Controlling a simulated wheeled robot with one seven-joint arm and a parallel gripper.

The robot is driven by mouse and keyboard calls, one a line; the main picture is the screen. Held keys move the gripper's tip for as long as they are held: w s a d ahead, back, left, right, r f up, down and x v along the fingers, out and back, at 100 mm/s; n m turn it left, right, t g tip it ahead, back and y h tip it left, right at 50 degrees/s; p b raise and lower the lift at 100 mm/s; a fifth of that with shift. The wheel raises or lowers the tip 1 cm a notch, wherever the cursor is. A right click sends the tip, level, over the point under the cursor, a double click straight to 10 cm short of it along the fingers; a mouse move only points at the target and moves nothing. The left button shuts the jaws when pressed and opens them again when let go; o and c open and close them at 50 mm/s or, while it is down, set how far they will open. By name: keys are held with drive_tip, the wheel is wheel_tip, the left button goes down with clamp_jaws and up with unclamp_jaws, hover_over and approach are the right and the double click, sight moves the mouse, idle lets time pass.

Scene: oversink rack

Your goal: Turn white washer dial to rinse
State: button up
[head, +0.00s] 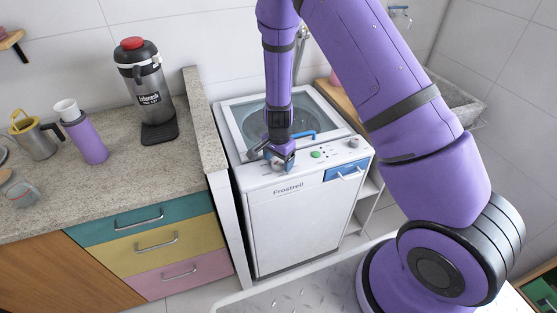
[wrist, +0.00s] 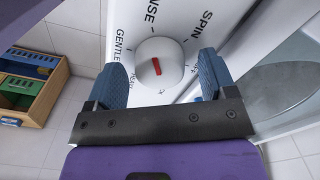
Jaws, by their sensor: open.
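The white washer (head: 300,230) stands in the middle of the head view, with its control panel along the front top edge. In the wrist view its white dial (wrist: 173,57) has a red mark and sits below the partly cut-off "NSE" label. "GENTLE" is to the dial's left and "SPIN" to its upper right. I cannot tell which label the red mark points to. My gripper (head: 279,163) is over the left part of the panel. In the wrist view my gripper (wrist: 162,68) is open, with one blue finger on each side of the dial; contact is not clear. My gripper hides this dial in the head view.
A green button (head: 316,154) and a grey knob (head: 353,142) are further right on the panel. A blue handle (head: 303,135) lies at the glass lid (head: 232,122) behind my gripper. A granite counter (head: 190,165) rises close on the left.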

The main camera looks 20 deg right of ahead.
sight(278, 161)
wheel_tip(278, 161, up, 11)
drive_tip(key=shift+f, duration=0.2)
idle(0.6)
